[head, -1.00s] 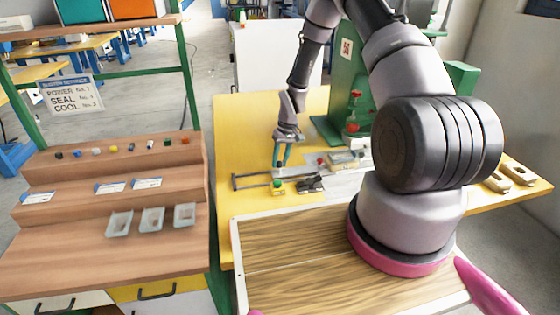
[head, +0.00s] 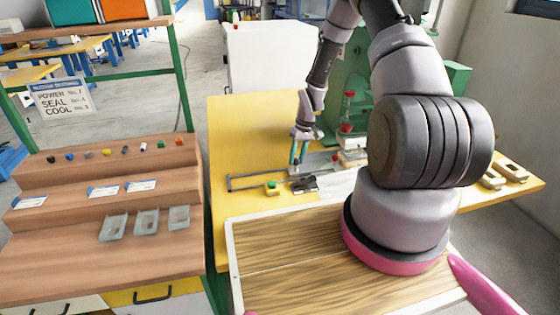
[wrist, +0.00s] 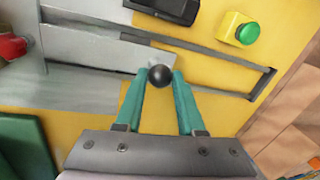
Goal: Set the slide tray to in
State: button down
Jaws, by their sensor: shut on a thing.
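The slide tray (wrist: 95,55) is a flat grey metal plate in the wrist view, lying between dark rails (wrist: 262,86). A black ball knob (wrist: 160,76) stands at its near end. My gripper (wrist: 159,78) has its two teal fingers closed around this knob. In the head view my gripper (head: 298,170) reaches down to the tray beside the green press (head: 352,80). The bare, open end of the rails (head: 229,184) lies to the left of the gripper. The tray's far end is hidden from the head view by my arm and the press.
A yellow box with a green button (wrist: 246,33) and a dark device (wrist: 172,8) sit beside the rails. A red part (head: 347,97) is on the press. A wooden step shelf (head: 100,175) stands at left. The yellow table (head: 245,130) is clear behind the rails.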

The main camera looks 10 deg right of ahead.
aim_at(307, 168)
jog(key=d, duration=0.4)
jog(key=shift+d, duration=0.2)
jog(key=c, duration=0.5)
grip_release()
jog(key=shift+r, duration=0.1)
jog(key=r, duration=0.3)
jog(key=d+r, duration=0.1)
jog(key=r, duration=0.3)
jog(key=d+r, duration=0.1)
jog(key=r, duration=0.2)
jog(key=shift+w+r, duration=0.2)
jog(key=shift+r, duration=0.05)
